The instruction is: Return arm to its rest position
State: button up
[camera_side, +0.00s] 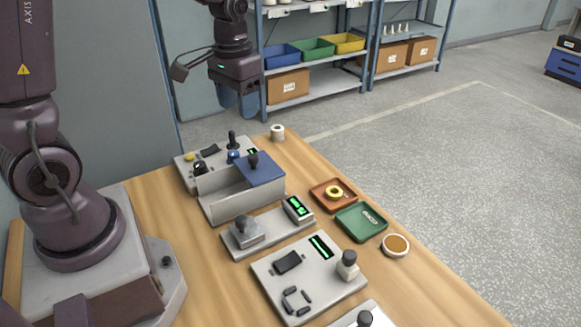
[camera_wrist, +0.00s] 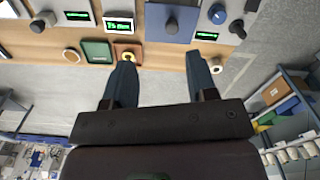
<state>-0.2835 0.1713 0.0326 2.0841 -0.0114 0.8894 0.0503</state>
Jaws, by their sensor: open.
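My gripper (camera_side: 237,108) hangs in the air beyond the far edge of the table, high above the devices and trays. In the wrist view its two blue fingers (camera_wrist: 160,56) are spread wide with nothing between them. The orange tray (camera_wrist: 136,48) and the bobbin (camera_wrist: 128,58) also show in the wrist view, just beyond the left fingertip. A green tray (camera_side: 350,233) beside it holds a small grey item.
The wooden table (camera_side: 420,290) carries a box with a blue lid (camera_side: 262,172), a grey device with a green display (camera_side: 320,247), a round brown-topped dish (camera_side: 396,244) and a white spool (camera_side: 277,132). Shelves with bins (camera_side: 313,48) stand behind my gripper. Open floor lies right.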

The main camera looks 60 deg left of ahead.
jog(key=s+d+r+m+t, duration=0.3)
jog(key=s+d+r+t, duration=0.2)
jog(key=s+d+r, duration=0.5)
jog(key=shift+s+r+t, duration=0.3)
jog(key=shift+s+r, duration=0.2)
jog(key=shift+s, duration=0.25)
dwell(0.8)
